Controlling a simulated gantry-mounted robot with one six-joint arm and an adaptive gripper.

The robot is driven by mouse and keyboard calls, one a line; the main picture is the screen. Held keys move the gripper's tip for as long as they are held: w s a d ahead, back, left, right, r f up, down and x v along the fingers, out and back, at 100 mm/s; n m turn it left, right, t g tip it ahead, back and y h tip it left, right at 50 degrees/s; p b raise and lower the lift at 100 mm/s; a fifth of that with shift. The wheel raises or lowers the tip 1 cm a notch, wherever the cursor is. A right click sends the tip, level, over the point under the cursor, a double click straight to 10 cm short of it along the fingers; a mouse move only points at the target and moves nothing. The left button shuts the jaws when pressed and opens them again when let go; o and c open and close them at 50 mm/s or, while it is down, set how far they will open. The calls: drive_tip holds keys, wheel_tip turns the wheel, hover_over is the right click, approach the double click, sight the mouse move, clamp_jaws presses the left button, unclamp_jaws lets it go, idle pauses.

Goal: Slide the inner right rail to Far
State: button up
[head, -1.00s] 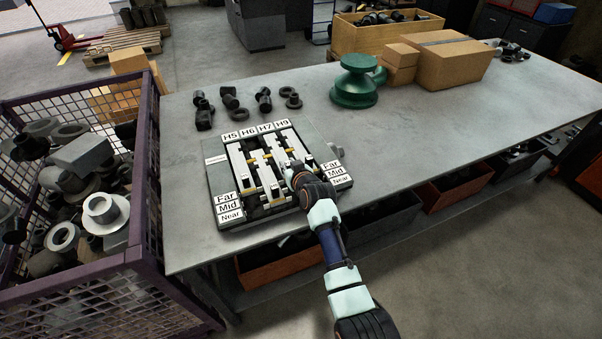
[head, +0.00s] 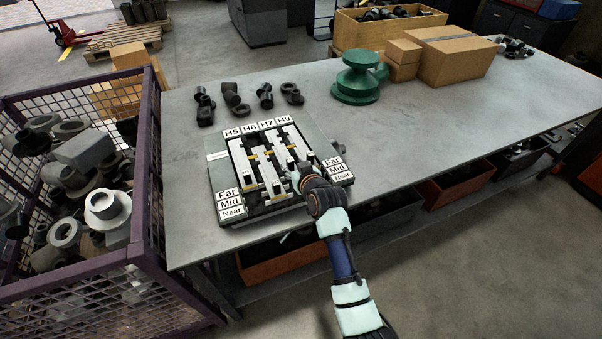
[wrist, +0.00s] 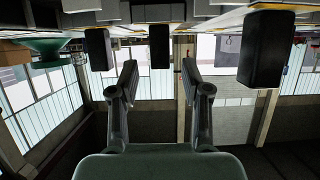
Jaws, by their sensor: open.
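The slide board (head: 215,172) lies on the bench, with headers H5, H6, H7 and H9 along its back and Far, Mid and Near labels at both sides. The inner right rail (head: 279,151) is the pale bar under H7. My gripper (head: 296,174) is at its near end and hides part of it; the rail's exact row cannot be told. In the wrist view, which is upside down, my open fingers (wrist: 160,82) stand either side of a black handle (wrist: 160,45). The handle looks ahead of the fingertips; I see no grip on it.
Neighbouring handles stand close on both sides, one at left (wrist: 98,48) and a nearer one at right (wrist: 265,48). Loose dark fittings (head: 232,97) and a green part (head: 357,80) are behind the board. A purple mesh bin (head: 148,170) stands left of the bench.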

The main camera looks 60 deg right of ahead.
drive_tip(key=v, duration=0.7)
drive_tip(key=shift+s, duration=0.15)
drive_tip(key=shift+a, duration=0.1)
drive_tip(key=w+a+r+n+t+y, duration=0.1)
drive_tip(key=w+a+r+n+y, duration=0.15)
drive_tip(key=a, duration=1.15)
drive_tip(key=w+a+r+n+t+y, duration=0.1)
drive_tip(key=w+a+r+n+y, duration=0.15)
drive_tip(key=a, duration=1.05)
drive_tip(key=s+a+r+n+y, duration=0.1)
drive_tip(key=s+a+y, duration=0.15)
drive_tip(key=a, duration=0.75)
drive_tip(key=s+a+r+n+y, duration=0.15)
drive_tip(key=s+a, duration=0.25)
drive_tip(key=a, duration=0.5)
wheel_tip(320, 180, up, 28)
drive_tip(key=p, duration=2.8)
drive_tip(key=shift+d+f+h, duration=0.2)
drive_tip(key=shift+d+h, duration=0.2)
